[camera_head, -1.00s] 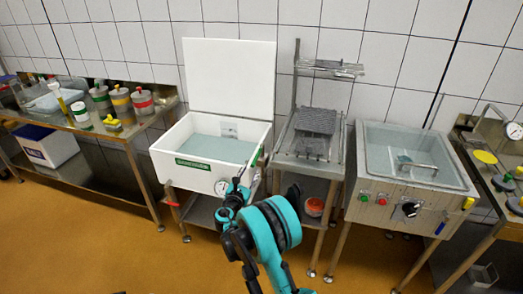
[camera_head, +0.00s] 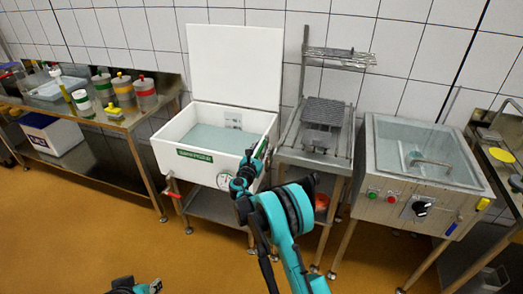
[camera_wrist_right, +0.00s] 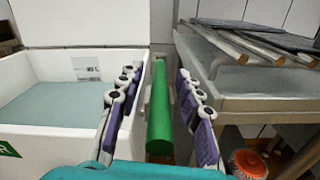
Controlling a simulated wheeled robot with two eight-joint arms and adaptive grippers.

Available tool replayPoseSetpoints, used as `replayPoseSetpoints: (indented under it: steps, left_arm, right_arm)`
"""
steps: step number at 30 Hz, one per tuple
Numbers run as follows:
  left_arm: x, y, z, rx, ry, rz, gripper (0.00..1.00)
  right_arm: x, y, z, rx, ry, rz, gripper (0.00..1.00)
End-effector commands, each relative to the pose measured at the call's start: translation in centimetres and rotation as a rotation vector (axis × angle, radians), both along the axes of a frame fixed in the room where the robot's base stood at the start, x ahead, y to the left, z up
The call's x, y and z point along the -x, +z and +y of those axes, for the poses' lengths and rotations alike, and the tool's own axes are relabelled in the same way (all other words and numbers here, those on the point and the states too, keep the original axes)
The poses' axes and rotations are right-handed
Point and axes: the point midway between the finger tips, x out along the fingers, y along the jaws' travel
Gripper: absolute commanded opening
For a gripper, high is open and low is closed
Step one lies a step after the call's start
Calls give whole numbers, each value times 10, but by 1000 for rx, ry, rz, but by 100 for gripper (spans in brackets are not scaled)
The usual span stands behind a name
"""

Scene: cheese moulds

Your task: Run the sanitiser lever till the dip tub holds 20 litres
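The white dip tub (camera_head: 180,160) stands open, its lid (camera_head: 236,65) upright behind it. It holds pale blue-green liquid (camera_head: 215,140); the level marks on the inner plate (camera_wrist_right: 86,69) are too small to read. The green lever handle (camera_wrist_right: 160,115) is upright at the tub's right side. My right gripper (camera_wrist_right: 160,105) is open, one finger on each side of the handle, with visible gaps. In the head view, my right gripper (camera_head: 252,163) is at the tub's front right corner. A small part of my left arm shows at the bottom edge; its fingers are unclear.
A round gauge (camera_head: 223,181) and a red tap (camera_head: 172,190) are on the tub's front. A rack stand (camera_head: 308,160) is close on the right, with an orange-red item (camera_wrist_right: 248,163) below. A steel basin (camera_head: 400,190) stands farther right. A shelf table (camera_head: 130,122) is left.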

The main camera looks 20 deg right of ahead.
Motion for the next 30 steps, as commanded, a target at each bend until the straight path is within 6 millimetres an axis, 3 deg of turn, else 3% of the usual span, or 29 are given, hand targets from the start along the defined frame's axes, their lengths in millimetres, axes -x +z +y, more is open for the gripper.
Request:
replayPoseSetpoints:
  steps: [8, 12, 13, 23, 30]
  left_arm:
    - [0, 0, 0, 0, 0, 0, 36]
    - [0, 0, 0, 0, 0, 0, 36]
    - [0, 0, 0, 0, 0, 0, 36]
    - [0, -1, 0, 0, 0, 0, 36]
    - [0, -2, 0, 0, 0, 0, 36]
  right_arm:
    - [-2, 0, -1, 0, 0, 0, 36]
    - [-2, 0, -1, 0, 0, 0, 2]
    - [-2, 0, -1, 0, 0, 0, 0]
    - [-3, 0, 0, 0, -16, 0, 0]
    - [-8, -1, 9, 0, -123, 0, 0]
